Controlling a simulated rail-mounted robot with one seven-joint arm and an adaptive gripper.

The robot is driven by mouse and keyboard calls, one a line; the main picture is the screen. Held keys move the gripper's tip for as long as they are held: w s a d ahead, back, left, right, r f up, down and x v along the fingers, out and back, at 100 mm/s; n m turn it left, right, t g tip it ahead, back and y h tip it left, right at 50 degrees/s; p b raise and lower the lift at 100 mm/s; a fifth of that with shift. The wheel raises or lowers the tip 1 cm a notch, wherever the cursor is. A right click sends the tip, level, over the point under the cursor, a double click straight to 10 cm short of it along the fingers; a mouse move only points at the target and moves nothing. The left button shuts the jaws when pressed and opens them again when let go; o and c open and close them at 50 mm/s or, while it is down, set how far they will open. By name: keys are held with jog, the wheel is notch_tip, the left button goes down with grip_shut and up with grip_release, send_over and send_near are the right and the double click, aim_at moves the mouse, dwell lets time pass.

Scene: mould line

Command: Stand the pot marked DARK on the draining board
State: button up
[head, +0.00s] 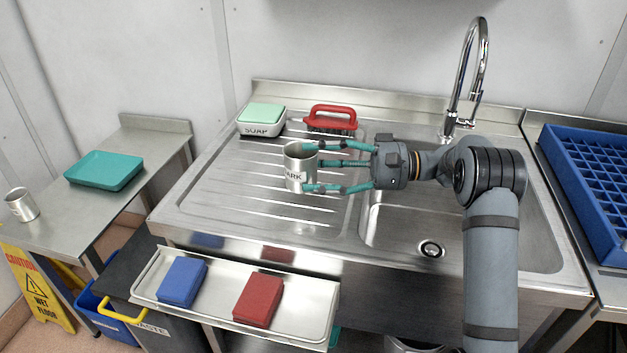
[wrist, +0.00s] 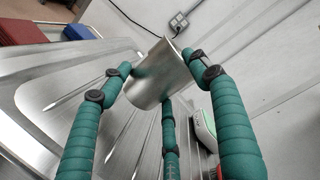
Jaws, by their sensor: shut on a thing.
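The pot marked DARK (head: 296,181) is a silvery metal cylinder with a pale label, of which the letters "ARK" show in the head view. It is upright at the draining board (head: 222,188), over its ribbed middle. I cannot tell whether its base touches the board. My gripper (head: 309,167) comes from the right, its teal fingers shut around the pot's side. In the wrist view the fingers (wrist: 160,76) close about the metal pot (wrist: 152,82); its label is hidden there.
A SOAP box (head: 261,121) and a red-handled brush (head: 331,119) stand behind the pot. The sink bowl (head: 400,232) lies right. A front tray holds blue (head: 183,281) and red (head: 258,300) blocks. Another metal pot (head: 22,205) and teal tray (head: 104,171) are on the left table.

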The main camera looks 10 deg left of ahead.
aim_at(314, 181)
jog(key=shift+a+f, duration=0.1)
jog(key=shift+a, duration=0.1)
jog(key=shift+f, duration=2)
jog(key=shift+f, duration=0.1)
jog(key=o, duration=1.4)
jog(key=shift+r, duration=0.25)
jog(key=shift+w+d+f+b, duration=0.1)
jog(key=shift+w+d+b, duration=0.2)
jog(key=shift+d, duration=1.7)
jog(key=shift+w+d+r+b, duration=0.15)
jog(key=shift+w+d, duration=0.25)
jog(key=shift+d, duration=1.55)
jog(key=shift+w+d+f+b, duration=0.2)
jog(key=shift+w+d, duration=0.15)
jog(key=shift+d, duration=1.65)
